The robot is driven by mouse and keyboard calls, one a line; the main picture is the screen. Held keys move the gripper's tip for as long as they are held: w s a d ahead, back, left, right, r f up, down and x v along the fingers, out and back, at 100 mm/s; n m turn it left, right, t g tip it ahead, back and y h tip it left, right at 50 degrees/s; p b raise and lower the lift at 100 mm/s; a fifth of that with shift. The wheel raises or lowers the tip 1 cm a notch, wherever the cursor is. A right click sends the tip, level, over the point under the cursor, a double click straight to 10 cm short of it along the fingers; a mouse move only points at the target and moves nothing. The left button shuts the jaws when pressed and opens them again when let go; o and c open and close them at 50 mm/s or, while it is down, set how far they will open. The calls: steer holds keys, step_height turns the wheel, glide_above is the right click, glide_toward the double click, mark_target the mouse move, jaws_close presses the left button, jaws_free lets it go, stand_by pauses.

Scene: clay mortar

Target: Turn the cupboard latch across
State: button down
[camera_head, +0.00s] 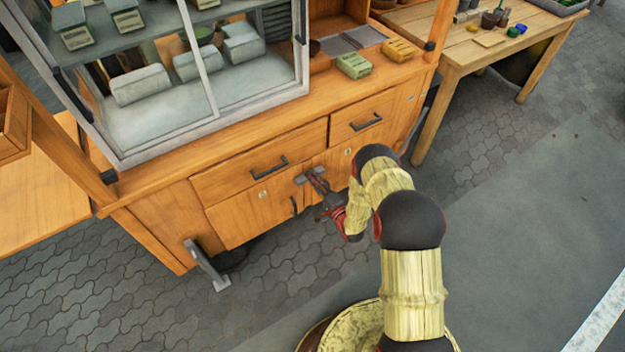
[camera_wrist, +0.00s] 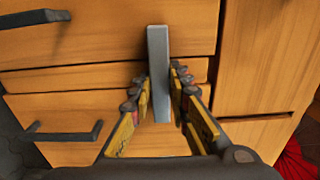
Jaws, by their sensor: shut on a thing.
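The latch is a grey bar (camera_wrist: 158,45) that stands upright in the wrist view, crossing the narrow wooden strip between two front panels of the cupboard. My gripper (camera_wrist: 160,88) is shut on the bar, one finger on each side, with the bar's far end sticking out beyond the fingertips. In the head view my gripper (camera_head: 316,180) is at the cupboard front (camera_head: 240,216), below the drawers, and a small grey part of the latch (camera_head: 301,179) shows beside it. The fingers hide much of the latch there.
Dark handles (camera_wrist: 36,18) (camera_wrist: 55,133) stick out from the panels left of the latch in the wrist view. A glass case (camera_head: 190,90) stands on top. Paved floor (camera_head: 480,180) lies open at the right.

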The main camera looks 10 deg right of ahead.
steer(key=shift+d, duration=0.1)
steer(key=c, duration=1.7)
jaws_free()
steer(key=v, duration=1.2)
